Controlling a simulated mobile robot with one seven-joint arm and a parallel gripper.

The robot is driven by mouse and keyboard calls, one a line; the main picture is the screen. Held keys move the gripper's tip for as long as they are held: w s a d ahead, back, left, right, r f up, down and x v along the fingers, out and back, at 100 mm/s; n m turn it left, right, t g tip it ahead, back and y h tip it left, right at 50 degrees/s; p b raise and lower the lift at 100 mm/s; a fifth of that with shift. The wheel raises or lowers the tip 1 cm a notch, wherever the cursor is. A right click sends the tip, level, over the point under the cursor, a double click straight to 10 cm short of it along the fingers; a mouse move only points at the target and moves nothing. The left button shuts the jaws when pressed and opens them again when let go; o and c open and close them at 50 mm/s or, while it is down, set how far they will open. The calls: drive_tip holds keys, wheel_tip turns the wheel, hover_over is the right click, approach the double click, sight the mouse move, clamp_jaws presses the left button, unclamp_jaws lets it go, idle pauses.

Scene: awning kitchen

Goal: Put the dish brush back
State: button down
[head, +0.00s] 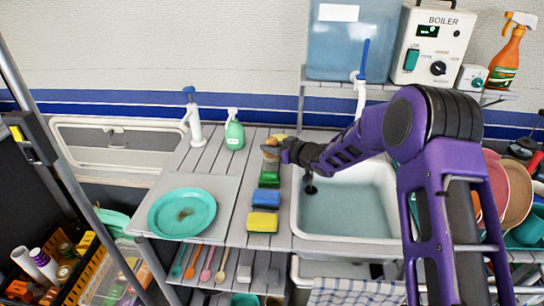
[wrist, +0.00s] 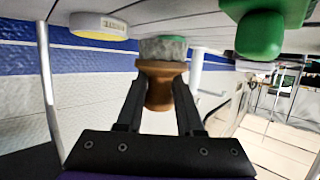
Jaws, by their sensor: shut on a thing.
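The dish brush (wrist: 160,82) has a brown wooden handle and a grey bristle head. In the wrist view, which looks upside down, my gripper (wrist: 158,105) is shut on the brown handle, one finger on each side. The bristles lie at or very near the grey counter; I cannot tell whether they touch. In the head view the brush (head: 269,151) is small and partly hidden by my gripper (head: 280,148), over the slatted counter between the green bottle and the sink. No brush holder can be made out clearly.
Green (head: 269,178), blue (head: 266,198) and yellow (head: 263,222) sponges line the counter in front. A teal plate (head: 182,212) lies front left. The water-filled sink (head: 345,212) is right. A yellow-white round item (wrist: 98,25) is close by.

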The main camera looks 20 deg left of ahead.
drive_tip(key=shift+f, duration=1.7)
drive_tip(key=c, duration=0.5)
unclamp_jaws()
drive_tip(key=shift+c, duration=0.2)
drive_tip(key=shift+r, duration=0.2)
drive_tip(key=v, duration=1.2)
drive_tip(key=shift+f, duration=0.1)
